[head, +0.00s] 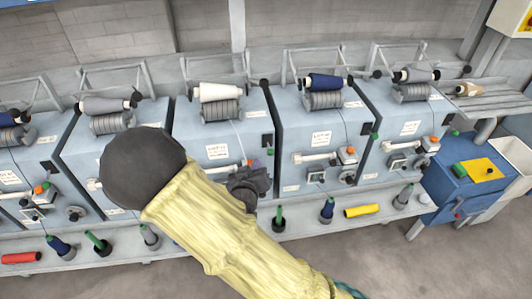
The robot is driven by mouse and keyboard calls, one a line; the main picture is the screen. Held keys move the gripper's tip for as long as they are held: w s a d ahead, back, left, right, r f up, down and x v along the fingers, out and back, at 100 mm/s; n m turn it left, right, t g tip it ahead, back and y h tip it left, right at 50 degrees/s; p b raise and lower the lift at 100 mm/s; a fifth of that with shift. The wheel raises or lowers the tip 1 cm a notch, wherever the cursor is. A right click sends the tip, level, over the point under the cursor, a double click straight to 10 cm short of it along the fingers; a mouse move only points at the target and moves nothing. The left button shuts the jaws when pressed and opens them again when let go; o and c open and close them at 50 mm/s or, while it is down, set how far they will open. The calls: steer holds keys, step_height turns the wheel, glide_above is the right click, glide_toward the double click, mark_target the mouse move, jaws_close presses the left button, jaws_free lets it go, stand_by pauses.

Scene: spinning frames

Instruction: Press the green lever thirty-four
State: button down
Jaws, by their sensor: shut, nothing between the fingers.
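Small green levers show at the right edges of the spinning units. One green lever (270,152) is on the middle unit, just above and right of my gripper. Another green lever (374,135) is on the unit to its right, and a further one (455,132) is at the far right unit. The numbers are too small to read, so I cannot tell which is thirty-four. My gripper (250,184), dark and partly hidden behind my yellow-sleeved arm, is in front of the middle unit's lower face. It is shut and holds nothing. Whether it touches the unit is unclear.
The grey-blue units (310,115) carry white and dark spools on top. A grey ledge (300,226) below holds several upright bobbins and a yellow tube (362,211). A blue box (468,180) with a yellow plate stands at right. The floor in front is clear.

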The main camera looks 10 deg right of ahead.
steer(key=p, duration=0.3)
glide_above(270, 153)
steer(key=s+a, duration=0.3)
steer(key=s, duration=0.1)
step_height(270, 153, down, 3)
steer(key=w+f, duration=0.1)
steer(key=d+f, duration=0.1)
steer(key=f, duration=0.1)
steer(key=shift+w+d+p, duration=0.15)
steer(key=shift+w+p, duration=0.2)
steer(key=shift+w, duration=0.05)
steer(key=shift+d+f, duration=0.1)
